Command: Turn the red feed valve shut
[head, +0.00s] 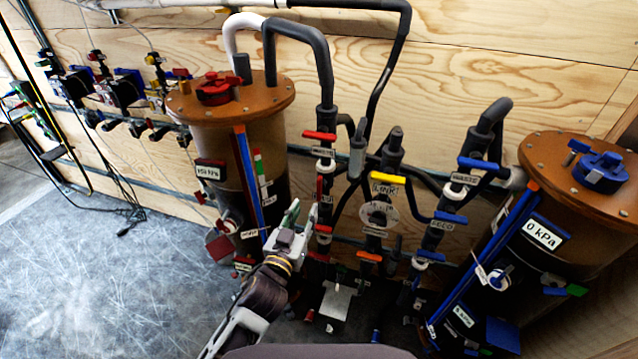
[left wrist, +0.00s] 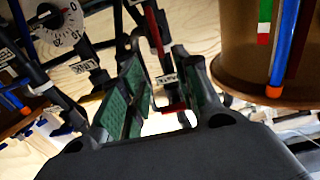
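A red handle (head: 319,188) stands roughly upright on the dark pipe left of the middle, with a small white label just below it; I take it for the feed valve. Another red handle (head: 319,135) lies crosswise higher on that pipe. My left gripper (head: 300,212) is just left of and below the upright handle; contact cannot be told. In the left wrist view the green-padded fingers of the gripper (left wrist: 160,85) are apart, with a red handle (left wrist: 172,107) and a white label showing in the gap between them. My right gripper is not in view.
An orange-lidded filter tank (head: 230,110) stands close on the left and another tank (head: 580,200) on the right. A yellow handle (head: 387,179), blue handles (head: 479,163) and a lower orange handle (head: 369,256) crowd the pipes. The floor (head: 80,280) at left is clear.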

